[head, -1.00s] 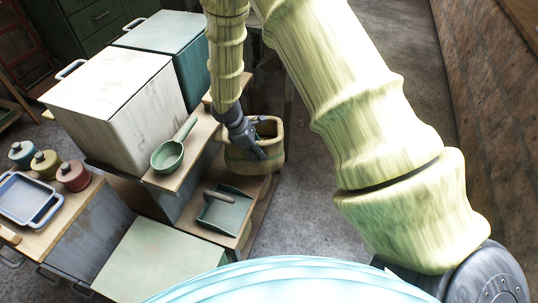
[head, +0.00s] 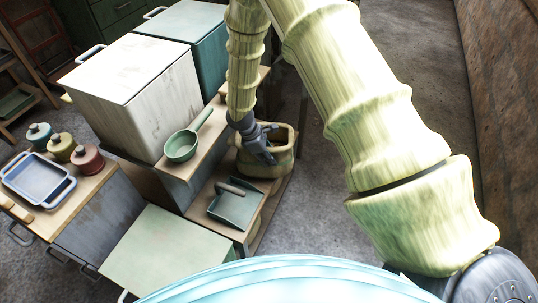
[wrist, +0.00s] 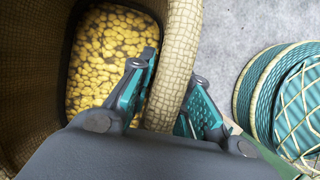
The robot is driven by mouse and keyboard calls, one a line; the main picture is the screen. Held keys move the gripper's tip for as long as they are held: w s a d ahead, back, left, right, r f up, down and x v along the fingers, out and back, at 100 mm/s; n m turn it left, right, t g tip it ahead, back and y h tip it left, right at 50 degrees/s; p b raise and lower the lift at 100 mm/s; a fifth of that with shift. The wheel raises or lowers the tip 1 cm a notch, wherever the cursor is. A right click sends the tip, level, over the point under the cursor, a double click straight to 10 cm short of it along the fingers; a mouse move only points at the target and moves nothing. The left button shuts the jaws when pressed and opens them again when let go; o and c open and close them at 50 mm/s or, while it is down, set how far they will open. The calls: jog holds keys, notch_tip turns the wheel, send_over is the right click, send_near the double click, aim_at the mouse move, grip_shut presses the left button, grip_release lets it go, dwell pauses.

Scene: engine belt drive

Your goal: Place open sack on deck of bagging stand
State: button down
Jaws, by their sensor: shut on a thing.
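The open sack (head: 262,171) is tan and woven, with a thick rolled rim. In the wrist view, the sack (wrist: 182,45) shows yellow lumpy contents inside. My gripper (head: 264,150) is shut on the sack's rim; in the wrist view my gripper (wrist: 166,98) has one finger inside the mouth and one outside. The sack looks upright, at the far end of a low wooden deck (head: 222,228) that seems to be the bagging stand's. I cannot tell whether its base touches the deck.
A dark green dustpan (head: 233,210) lies on the low deck near the sack. A green scoop (head: 181,146) rests on a higher wooden ledge beside pale bins (head: 135,85). A teal woven, netted thing (wrist: 295,105) is right of the sack in the wrist view. Floor is clear to the right.

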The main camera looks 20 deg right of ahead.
jog(key=c, duration=1.3)
grip_release()
jog(key=shift+a+f, duration=0.1)
jog(key=shift+f, duration=0.05)
jog(key=shift+c, duration=0.2)
jog(key=p+v, duration=0.2)
jog(key=v, duration=1)
